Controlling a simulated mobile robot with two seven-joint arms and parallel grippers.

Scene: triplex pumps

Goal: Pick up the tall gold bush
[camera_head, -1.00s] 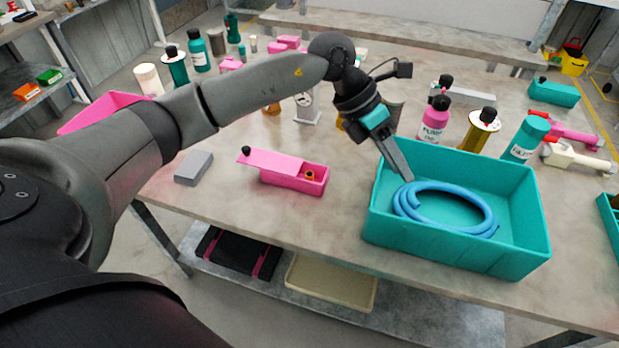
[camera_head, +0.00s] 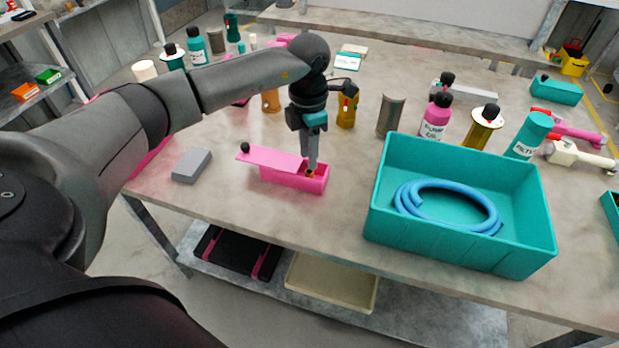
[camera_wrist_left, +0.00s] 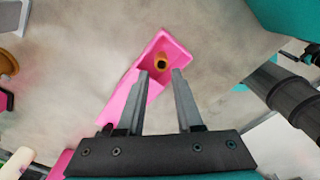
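A small gold bush (camera_wrist_left: 160,63) with a dark bore stands in the open end of a pink box (camera_head: 280,179). The box's pink lid (camera_head: 268,160) is slid to the left and covers the other end. My left gripper (camera_head: 312,165) points down over the open end. In the left wrist view my left gripper (camera_wrist_left: 162,72) is open, its two fingers apart, with the bush just beyond the gap between the tips. In the head view the fingers partly hide the bush (camera_head: 311,174). My right gripper is in neither current view.
A teal bin (camera_head: 460,258) with a coiled blue hose (camera_head: 447,207) stands right of the pink box. A grey block (camera_head: 192,165) lies to the left. Gold parts (camera_head: 347,112) and a grey cylinder (camera_head: 391,115) stand behind. The table front is clear.

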